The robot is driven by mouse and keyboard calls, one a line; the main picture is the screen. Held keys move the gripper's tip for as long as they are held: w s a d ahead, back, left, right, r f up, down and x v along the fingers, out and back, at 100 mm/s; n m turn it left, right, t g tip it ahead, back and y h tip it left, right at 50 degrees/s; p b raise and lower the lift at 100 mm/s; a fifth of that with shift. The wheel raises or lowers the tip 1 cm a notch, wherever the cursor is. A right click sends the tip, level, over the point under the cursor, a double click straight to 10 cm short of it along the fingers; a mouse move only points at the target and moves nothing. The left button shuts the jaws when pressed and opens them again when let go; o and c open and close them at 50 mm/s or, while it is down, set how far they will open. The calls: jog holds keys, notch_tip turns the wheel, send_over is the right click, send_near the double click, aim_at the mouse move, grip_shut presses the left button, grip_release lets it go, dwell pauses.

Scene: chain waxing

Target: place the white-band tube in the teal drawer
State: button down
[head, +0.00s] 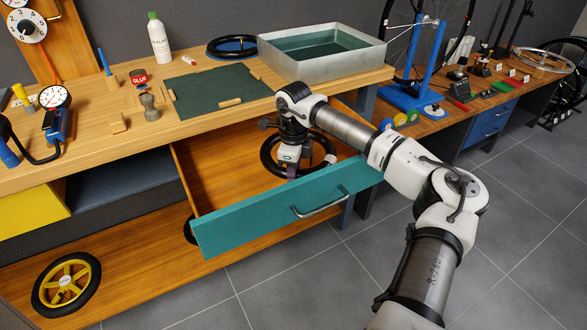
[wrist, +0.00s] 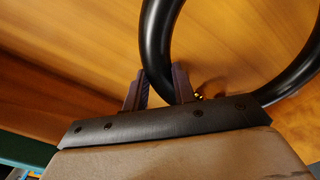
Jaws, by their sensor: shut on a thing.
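The teal drawer (head: 245,222) is pulled open under the wooden bench, with a bare wooden inside. The white-band tube (head: 264,158) is a black ring with a pale mark on its right side, within the drawer's opening in the head view. My gripper (head: 291,174) points down inside the drawer area, at the ring's near left part. In the wrist view the tube (wrist: 152,45) passes between the two fingers of my gripper (wrist: 158,90), which are shut on it. Wood lies behind the ring. I cannot tell whether the ring touches the drawer floor.
The bench above holds a green mat (head: 215,92), a metal basin (head: 325,52), a white bottle (head: 158,38) and another black ring (head: 232,46). A yellow-spoked wheel (head: 67,284) is on the lower shelf. The drawer's left part is clear.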

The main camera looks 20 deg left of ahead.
jog(key=shift+f, duration=0.25)
jog(key=c, duration=1.1)
grip_release()
jog(key=shift+r, duration=0.1)
jog(key=shift+c, duration=0.2)
jog(key=shift+r, duration=0.1)
